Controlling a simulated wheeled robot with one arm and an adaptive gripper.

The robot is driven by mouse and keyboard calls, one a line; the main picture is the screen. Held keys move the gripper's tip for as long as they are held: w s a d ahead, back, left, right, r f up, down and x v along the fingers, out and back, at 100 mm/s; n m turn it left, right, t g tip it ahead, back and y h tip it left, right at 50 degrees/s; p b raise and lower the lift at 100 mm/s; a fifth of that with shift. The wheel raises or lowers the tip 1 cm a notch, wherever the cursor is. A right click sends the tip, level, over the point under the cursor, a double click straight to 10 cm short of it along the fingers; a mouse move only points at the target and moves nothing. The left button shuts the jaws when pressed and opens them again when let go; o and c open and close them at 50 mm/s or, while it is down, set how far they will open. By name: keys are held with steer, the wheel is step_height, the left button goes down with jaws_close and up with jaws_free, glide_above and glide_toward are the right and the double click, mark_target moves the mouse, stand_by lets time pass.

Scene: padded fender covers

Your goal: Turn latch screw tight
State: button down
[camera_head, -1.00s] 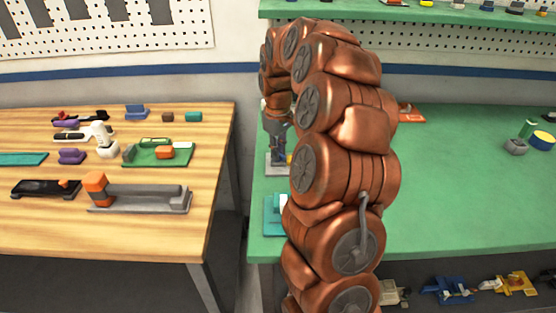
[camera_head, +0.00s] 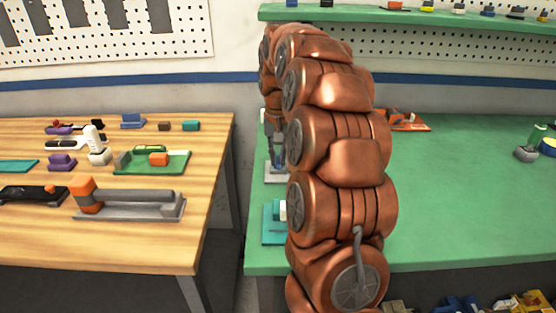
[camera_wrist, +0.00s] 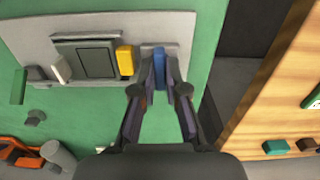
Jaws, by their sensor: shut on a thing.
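A grey base plate (camera_wrist: 190,22) lies on the green table and carries a dark grey panel (camera_wrist: 95,62), a yellow block (camera_wrist: 125,60) and a narrow blue piece (camera_wrist: 159,68). My gripper (camera_wrist: 160,82) is shut on the blue piece, with one dark finger on each side of it. I cannot tell for certain that the blue piece is the latch screw. In the head view my gripper (camera_head: 275,148) is small and partly hidden behind my copper arm, above the edge of a grey plate (camera_head: 275,178). The fingers hide part of the blue piece.
A teal plate with a white part (camera_head: 272,225) lies nearer on the green table (camera_head: 460,210). A gap separates it from the wooden table (camera_head: 150,245), which holds several fixtures, including a grey one with an orange end (camera_head: 130,208). The green table's middle right is clear.

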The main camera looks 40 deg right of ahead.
mark_target(278, 159)
steer(key=shift+m, duration=0.3)
stand_by(0.4)
steer(key=c, duration=1.2)
jaws_free()
steer(key=shift+r, duration=0.1)
step_height(278, 159, up, 12)
